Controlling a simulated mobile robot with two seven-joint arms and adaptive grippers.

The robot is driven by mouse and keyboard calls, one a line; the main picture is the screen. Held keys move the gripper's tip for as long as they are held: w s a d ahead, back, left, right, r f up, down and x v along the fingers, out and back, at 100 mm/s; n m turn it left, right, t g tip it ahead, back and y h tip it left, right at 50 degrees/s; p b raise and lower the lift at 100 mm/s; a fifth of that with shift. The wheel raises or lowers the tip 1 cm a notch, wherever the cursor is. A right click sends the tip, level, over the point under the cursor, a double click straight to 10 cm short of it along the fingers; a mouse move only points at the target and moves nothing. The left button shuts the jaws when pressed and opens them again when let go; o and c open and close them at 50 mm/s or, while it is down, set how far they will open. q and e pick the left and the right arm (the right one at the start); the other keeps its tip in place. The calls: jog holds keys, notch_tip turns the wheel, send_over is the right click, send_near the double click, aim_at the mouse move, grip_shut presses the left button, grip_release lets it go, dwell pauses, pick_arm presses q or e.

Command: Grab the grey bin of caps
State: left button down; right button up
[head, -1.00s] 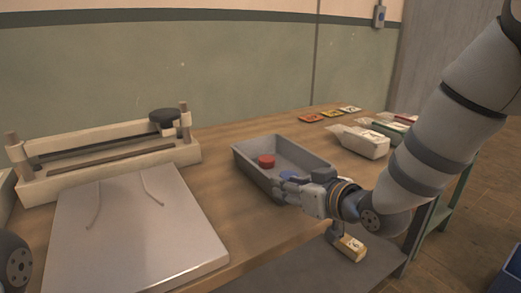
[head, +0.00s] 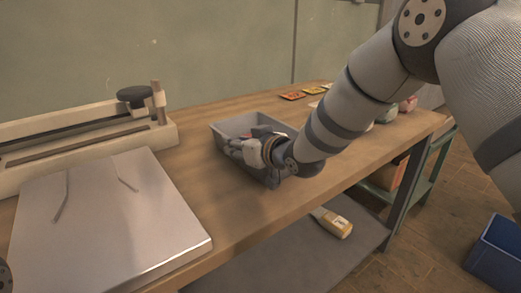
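The grey bin (head: 226,126) sits on the wooden table near its front edge, in the middle of the head view. A bit of a red cap shows inside it; the other contents are hidden behind my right arm. My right gripper (head: 232,149) is at the near side of the bin, with its fingers pointing left and overlapping the bin's near wall in the picture. The fingers are small and partly hidden by the hand, so I cannot tell whether they are open or closed on the wall. My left gripper is not in view.
A pale sealing device (head: 80,130) and a flat light board (head: 110,215) lie left of the bin. Small coloured cards (head: 292,95) lie behind it. A yellowish bottle (head: 333,222) is on the lower shelf (head: 290,250). A blue crate (head: 497,250) stands on the floor at right.

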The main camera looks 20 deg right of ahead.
jog(key=shift+r, duration=0.1)
grip_shut()
jog(key=shift+r, duration=0.15)
